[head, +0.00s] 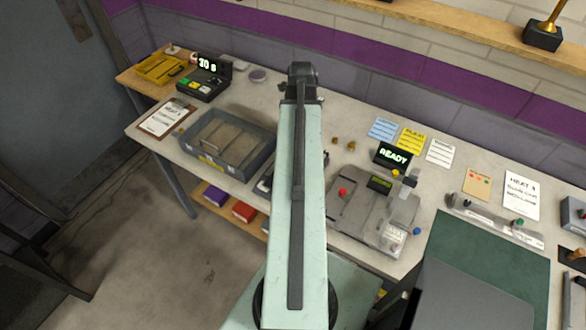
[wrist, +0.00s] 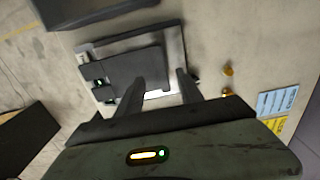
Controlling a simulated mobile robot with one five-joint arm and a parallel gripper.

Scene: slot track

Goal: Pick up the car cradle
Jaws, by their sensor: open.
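In the wrist view a flat dark grey piece (wrist: 132,66), which I take to be the car cradle, lies in a pale frame on the bench, with small dark blocks along its left side. In the head view my arm hides most of it, and only a dark and pale edge (head: 264,181) shows at the arm's left. My gripper (wrist: 160,80) is open, its two fingers apart and nothing seen held between them. The fingers overlap the right part of the dark piece in the wrist view. I cannot tell the height between them.
A grey bin (head: 228,146) stands to the left on the bench. A grey station with a red knob (head: 373,214) and a READY display (head: 393,155) stand right of my arm. Small brass pieces (wrist: 228,70) lie nearby. Paper cards (head: 411,139) lie towards the wall.

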